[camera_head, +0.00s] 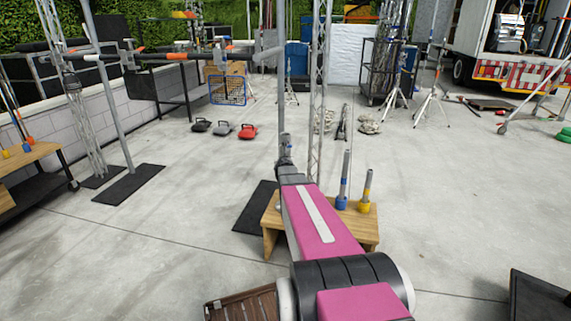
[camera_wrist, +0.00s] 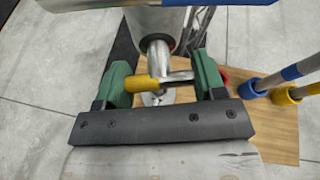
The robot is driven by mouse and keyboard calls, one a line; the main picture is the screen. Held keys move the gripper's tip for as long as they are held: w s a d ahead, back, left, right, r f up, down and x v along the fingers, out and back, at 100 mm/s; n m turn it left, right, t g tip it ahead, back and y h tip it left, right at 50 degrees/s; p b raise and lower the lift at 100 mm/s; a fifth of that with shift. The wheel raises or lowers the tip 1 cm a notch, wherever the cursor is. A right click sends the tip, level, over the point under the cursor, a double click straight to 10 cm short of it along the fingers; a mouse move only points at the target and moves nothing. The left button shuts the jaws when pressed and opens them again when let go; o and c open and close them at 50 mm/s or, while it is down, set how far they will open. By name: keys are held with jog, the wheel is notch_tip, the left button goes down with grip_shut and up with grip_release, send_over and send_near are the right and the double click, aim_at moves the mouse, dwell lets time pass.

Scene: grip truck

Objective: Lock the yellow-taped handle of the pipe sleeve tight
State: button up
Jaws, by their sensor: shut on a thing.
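The pipe sleeve (camera_wrist: 157,55) is a grey metal fitting below a wider grey tube (camera_wrist: 160,20) at the top of the wrist view. Its handle is a short metal bar with a yellow-taped end (camera_wrist: 140,90), lying roughly level across the picture. My gripper (camera_wrist: 163,80) has green fingers on either side of this handle. The left finger meets the yellow end and the right finger is at the bar's other end, so it is shut on the handle. In the head view my gripper (camera_head: 285,158) is at the foot of an upright grey pole (camera_head: 282,85); the handle cannot be made out there.
A wooden bench (camera_head: 271,240) below my arm bears a blue-banded tube (camera_head: 344,180) and a yellow-banded tube (camera_head: 367,188). A lattice tower (camera_head: 319,100) stands close by on a dark base plate (camera_head: 254,208). Open concrete floor lies left and right.

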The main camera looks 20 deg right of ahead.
jog(key=shift+f, duration=0.1)
jog(key=o, duration=0.9)
jog(key=v, duration=1.1)
jog(key=shift+w, duration=0.1)
